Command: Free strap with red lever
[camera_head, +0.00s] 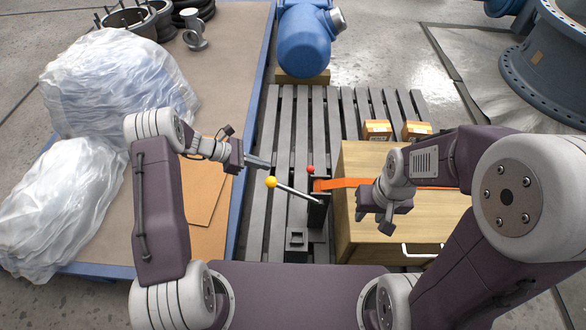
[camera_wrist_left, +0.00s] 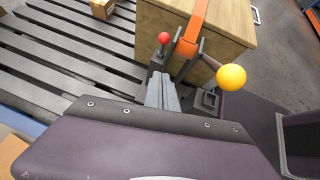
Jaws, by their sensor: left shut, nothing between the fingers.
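An orange strap (camera_head: 345,184) runs over a wooden crate (camera_head: 350,235) to a dark strap tensioner (camera_head: 317,212) at the crate's left side. A short lever with a red knob (camera_head: 310,169) stands at the tensioner; the knob also shows in the left wrist view (camera_wrist_left: 163,38). A longer bar with a yellow knob (camera_head: 271,182) points out to the left. My left gripper (camera_head: 268,165) is shut and empty, left of the red knob and just above the yellow one. My right gripper (camera_head: 376,217) appears open and empty, over the crate near the strap.
The crate stands on a grey slatted pallet (camera_head: 282,130). Two small cardboard boxes (camera_head: 378,130) sit behind it. A blue motor (camera_head: 305,42) is at the back. A blue-edged table with plastic-wrapped bundles (camera_head: 110,75) lies left. Pallet slats left of the tensioner are clear.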

